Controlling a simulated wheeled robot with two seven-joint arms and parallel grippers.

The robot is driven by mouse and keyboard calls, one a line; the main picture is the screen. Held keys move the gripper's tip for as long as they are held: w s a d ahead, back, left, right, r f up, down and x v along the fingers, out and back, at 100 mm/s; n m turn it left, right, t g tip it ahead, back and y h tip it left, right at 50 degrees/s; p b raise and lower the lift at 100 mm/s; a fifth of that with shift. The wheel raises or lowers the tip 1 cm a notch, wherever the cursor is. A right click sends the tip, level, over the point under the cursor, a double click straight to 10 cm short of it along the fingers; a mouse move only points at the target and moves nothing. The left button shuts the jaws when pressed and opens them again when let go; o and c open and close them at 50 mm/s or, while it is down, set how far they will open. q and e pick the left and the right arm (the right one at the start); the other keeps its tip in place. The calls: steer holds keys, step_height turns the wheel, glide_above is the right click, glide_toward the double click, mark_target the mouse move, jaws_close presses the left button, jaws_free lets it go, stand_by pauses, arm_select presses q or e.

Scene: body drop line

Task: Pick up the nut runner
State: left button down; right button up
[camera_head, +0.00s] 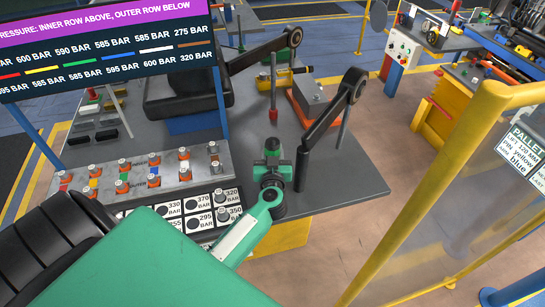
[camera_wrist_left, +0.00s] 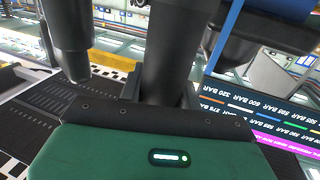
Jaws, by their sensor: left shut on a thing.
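My left arm reaches in from the lower left, and my left gripper (camera_head: 272,150) is over the right part of the grey workbench (camera_head: 350,190). In the left wrist view my green hand (camera_wrist_left: 150,150) fills the bottom, with a thick dark cylindrical body (camera_wrist_left: 170,50) directly in front of it. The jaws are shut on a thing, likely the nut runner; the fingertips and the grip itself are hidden. My right gripper is not in view.
A grey block with coloured studs (camera_head: 145,180) and a labelled pressure tray (camera_head: 190,212) lie left. A pressure screen (camera_head: 100,45) and yellow post (camera_head: 425,180) flank the bench.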

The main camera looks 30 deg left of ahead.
arm_select(q)
step_height(320, 180, up, 17)
steer(key=p, duration=0.1)
steer(key=shift+f, duration=0.15)
